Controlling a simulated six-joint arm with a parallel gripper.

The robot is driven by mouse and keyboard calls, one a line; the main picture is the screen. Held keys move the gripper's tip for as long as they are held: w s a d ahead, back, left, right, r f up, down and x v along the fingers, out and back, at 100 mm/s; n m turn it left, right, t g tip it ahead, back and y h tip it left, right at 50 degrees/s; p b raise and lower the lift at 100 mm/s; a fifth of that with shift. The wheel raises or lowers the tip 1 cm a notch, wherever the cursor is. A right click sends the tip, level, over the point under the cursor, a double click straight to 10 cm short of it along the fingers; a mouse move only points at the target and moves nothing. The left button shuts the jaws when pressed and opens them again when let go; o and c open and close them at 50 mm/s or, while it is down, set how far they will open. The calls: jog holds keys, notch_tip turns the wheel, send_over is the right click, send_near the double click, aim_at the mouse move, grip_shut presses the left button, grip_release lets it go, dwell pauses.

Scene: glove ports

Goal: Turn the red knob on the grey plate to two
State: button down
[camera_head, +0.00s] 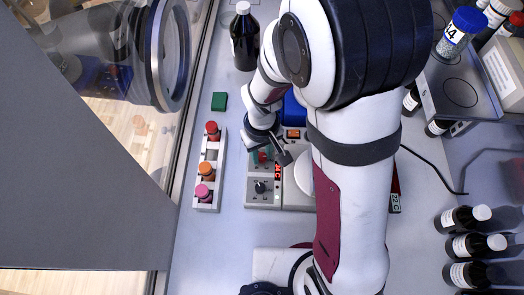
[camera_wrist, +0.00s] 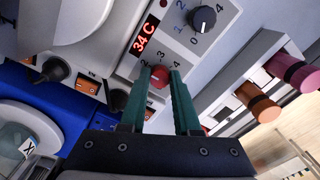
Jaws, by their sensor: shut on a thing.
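The red knob (camera_wrist: 159,76) sits on the grey plate (camera_wrist: 178,55) between my gripper's green fingers in the wrist view. Numbers 2, 3 and 4 show around it; I cannot tell where its pointer aims. My gripper (camera_wrist: 163,82) is shut on the red knob, one finger on each side. In the head view my gripper (camera_head: 262,156) is over the upper part of the grey plate (camera_head: 250,199), and the arm partly hides it.
A black knob (camera_wrist: 203,18) and a red 34 C display (camera_wrist: 145,35) are close to the red knob. A rack (camera_head: 205,207) of coloured-cap vials and a green block (camera_head: 219,101) stand left. Dark bottles (camera_head: 470,246) stand right; another (camera_head: 244,40) is at the back.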

aim_at(262, 156)
dwell(0.3)
jog(key=c, duration=0.6)
grip_release()
notch_tip(262, 156, up, 16)
jog(key=shift+f, duration=0.1)
